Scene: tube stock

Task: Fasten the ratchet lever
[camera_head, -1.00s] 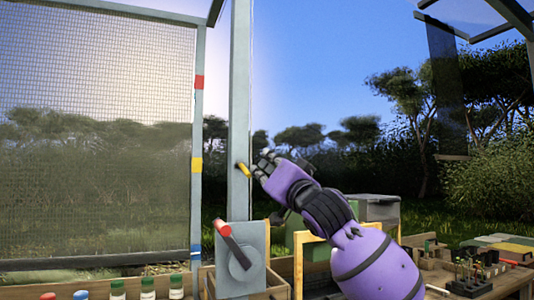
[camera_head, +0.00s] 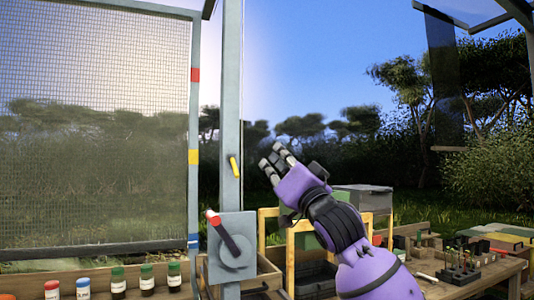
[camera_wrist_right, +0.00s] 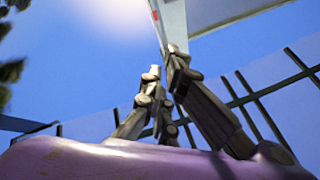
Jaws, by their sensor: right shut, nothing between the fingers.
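A short yellow lever (camera_head: 234,166) sits on the grey post (camera_head: 231,110), tilted slightly from upright. Below it, a dark lever with a red end (camera_head: 223,231) slants across a grey plate with a round disc (camera_head: 233,250). I cannot tell for certain which of the two is the ratchet lever. My right gripper (camera_head: 272,163) is shut and empty, to the right of the post and apart from the yellow lever. In the right wrist view, its fingers (camera_wrist_right: 163,62) point up with nothing between them. My left gripper is not in view.
A mesh screen (camera_head: 95,130) with red, yellow and blue marks on its frame stands at left. Several capped jars (camera_head: 118,283) line the lower left. A yellow wooden frame (camera_head: 292,262) and a grey-lidded box (camera_head: 363,197) stand by my right arm. Open air surrounds the gripper.

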